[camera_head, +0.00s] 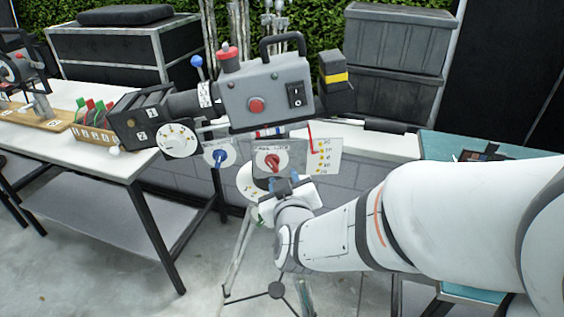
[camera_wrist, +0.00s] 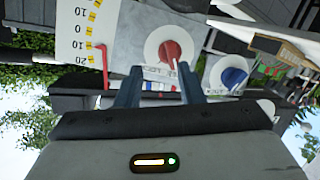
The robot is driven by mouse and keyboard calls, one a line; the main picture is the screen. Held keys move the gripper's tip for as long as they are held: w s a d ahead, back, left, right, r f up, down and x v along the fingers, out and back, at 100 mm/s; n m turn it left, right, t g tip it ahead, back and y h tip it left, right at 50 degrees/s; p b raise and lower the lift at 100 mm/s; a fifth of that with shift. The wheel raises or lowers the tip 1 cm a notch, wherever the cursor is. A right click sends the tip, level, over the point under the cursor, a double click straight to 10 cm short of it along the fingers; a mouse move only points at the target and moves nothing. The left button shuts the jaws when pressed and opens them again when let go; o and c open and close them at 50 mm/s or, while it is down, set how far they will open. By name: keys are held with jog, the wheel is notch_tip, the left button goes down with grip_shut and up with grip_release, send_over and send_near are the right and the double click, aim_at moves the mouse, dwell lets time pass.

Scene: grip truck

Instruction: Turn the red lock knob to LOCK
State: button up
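The red lock knob (camera_head: 272,161) sits on a round white dial on a grey panel below the camera body. It also shows in the wrist view (camera_wrist: 172,50), where the picture is upside down. The small lettering around the dial is too small to read, so I cannot tell its setting. My gripper (camera_head: 284,184) is just below and in front of the knob in the head view. In the wrist view my gripper (camera_wrist: 159,68) has its two fingers apart with nothing between them. The knob lies just beyond the fingertips, nearer the right finger; contact cannot be told.
A blue knob (camera_head: 218,154) is on the panel left of the red one. A white scale plate (camera_head: 322,156) with a red pointer is at the right. The camera (camera_head: 268,92) stands above on a tripod. A white table (camera_head: 60,145) is at the left.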

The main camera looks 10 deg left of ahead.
aim_at(270, 165)
jog(key=a+t+p, duration=0.1)
jog(key=a+p, duration=0.1)
jog(key=a+n+t+p, duration=0.1)
jog(key=shift+w+f+t+p, duration=0.1)
jog(key=shift+w+t+p, duration=0.2)
jog(key=shift+p, duration=0.05)
jog(key=shift+f+x, duration=0.15)
jog(key=shift+x, duration=1.15)
jog(key=shift+f+x, duration=0.15)
jog(key=shift+x, duration=1.1)
jog(key=shift+a, duration=0.1)
jog(key=shift+c, duration=0.5)
jog(key=c, duration=0.5)
